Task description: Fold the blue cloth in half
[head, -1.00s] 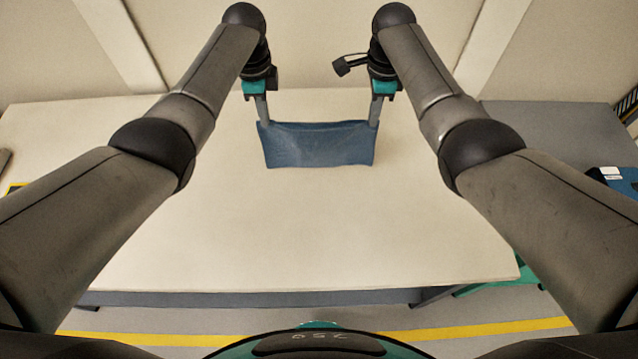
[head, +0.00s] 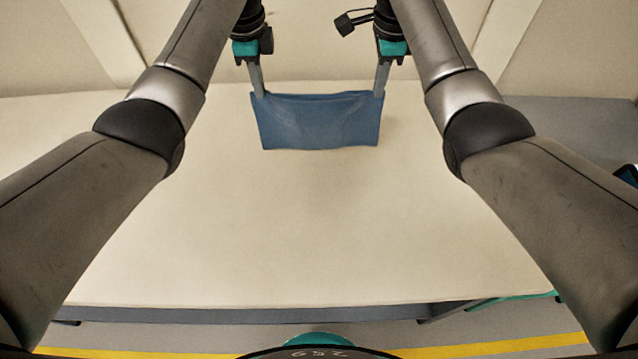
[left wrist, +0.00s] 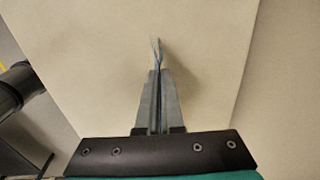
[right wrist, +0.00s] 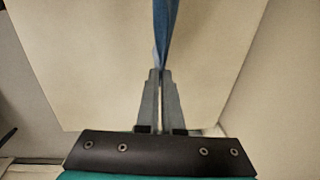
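The blue cloth (head: 318,122) hangs between my two grippers over the table in the head view, its upper edge nearly level and slightly sagging. My left gripper (head: 260,94) is shut on its upper left corner. In the left wrist view the closed fingers (left wrist: 157,72) pinch a thin edge of the cloth (left wrist: 156,50). My right gripper (head: 379,94) is shut on the upper right corner. In the right wrist view the closed fingers (right wrist: 161,74) pinch the cloth (right wrist: 164,30), seen edge-on. I cannot tell whether the lower edge touches the table.
The pale table (head: 300,230) is bare in front of the cloth. A grey surface (head: 570,125) lies to the right. A wall (head: 320,40) stands behind the table. A yellow floor line (head: 480,348) runs along the near side.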

